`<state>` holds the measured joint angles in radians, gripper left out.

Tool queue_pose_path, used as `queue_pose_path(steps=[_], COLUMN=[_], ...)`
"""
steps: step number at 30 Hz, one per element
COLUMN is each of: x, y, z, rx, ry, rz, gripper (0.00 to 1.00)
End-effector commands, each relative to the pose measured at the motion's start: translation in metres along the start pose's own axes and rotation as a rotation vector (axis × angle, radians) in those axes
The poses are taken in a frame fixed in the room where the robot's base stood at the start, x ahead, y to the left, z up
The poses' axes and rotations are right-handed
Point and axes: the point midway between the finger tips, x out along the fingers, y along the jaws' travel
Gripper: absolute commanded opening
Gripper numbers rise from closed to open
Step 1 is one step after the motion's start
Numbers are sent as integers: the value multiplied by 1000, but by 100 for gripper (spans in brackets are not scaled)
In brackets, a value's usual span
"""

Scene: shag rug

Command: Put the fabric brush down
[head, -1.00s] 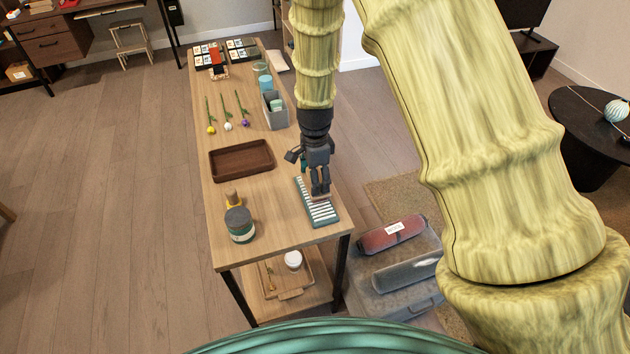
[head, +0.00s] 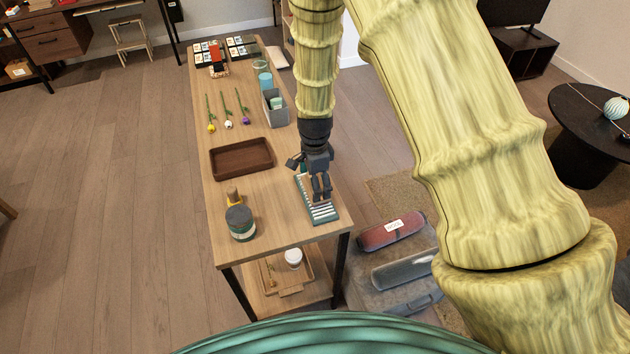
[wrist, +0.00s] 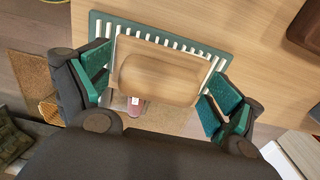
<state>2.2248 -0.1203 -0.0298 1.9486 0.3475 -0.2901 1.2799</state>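The fabric brush (wrist: 158,78) has a pale wooden back and shows in the wrist view between the green finger pads. My gripper (wrist: 160,85) is closed against its two sides. Below the brush lies a teal rack with white slats (head: 323,216), near the table's front right corner; its slats also show around the brush in the wrist view. In the head view my gripper (head: 321,194) is low over this rack and hides most of the brush. I cannot tell whether the brush touches the slats.
Bare tabletop lies between the jar and the rack.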

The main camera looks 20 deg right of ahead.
Motion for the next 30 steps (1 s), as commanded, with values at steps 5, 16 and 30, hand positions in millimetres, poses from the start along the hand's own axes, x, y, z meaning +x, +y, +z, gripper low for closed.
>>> queue_pose_path(steps=[5,16,30], x=[0,-26,-86], y=[0,0,0], z=[0,0,0], rx=[0,0,0], ry=[0,1,1], rz=[0,-2,-2], gripper=[93,93,93])
